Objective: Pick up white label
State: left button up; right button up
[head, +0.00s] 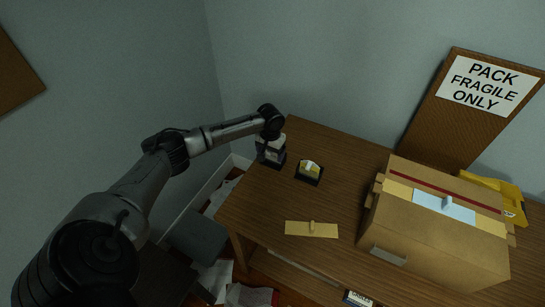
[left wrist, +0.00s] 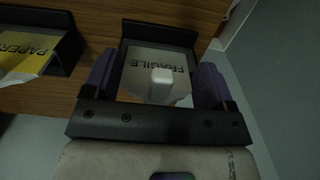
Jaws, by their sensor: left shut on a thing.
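The white label (left wrist: 155,62) reads FRAGILE and has a pale knob (left wrist: 161,84) on it. In the left wrist view it lies at a black holder (left wrist: 160,30), between my purple fingers. My left gripper (left wrist: 157,84) is shut on the white label. In the head view my left gripper (head: 271,156) is low over the table's back left corner and hides most of the label and holder. I cannot tell whether the label is clear of the holder. My right gripper is out of view.
A second black holder with a yellow PAPER label (left wrist: 22,55) stands beside it, also in the head view (head: 309,169). A flat yellow piece with a knob (head: 311,230) lies near the front edge. A cardboard box (head: 430,245) with a pale blue knobbed piece (head: 443,206) fills the right.

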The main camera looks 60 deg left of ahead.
pick_arm(q)
jog(key=shift+r+p, duration=0.3)
jog(key=shift+r, duration=0.25)
notch_tip(320, 180, up, 3)
jog(key=shift+r+p, duration=0.1)
jog(key=shift+p, duration=0.6)
jog(key=w+d+r+p, duration=0.3)
jog(key=d+r, duration=0.3)
jog(key=d, duration=0.5)
jog(key=shift+w+r, duration=0.4)
jog(key=shift+w, duration=0.05)
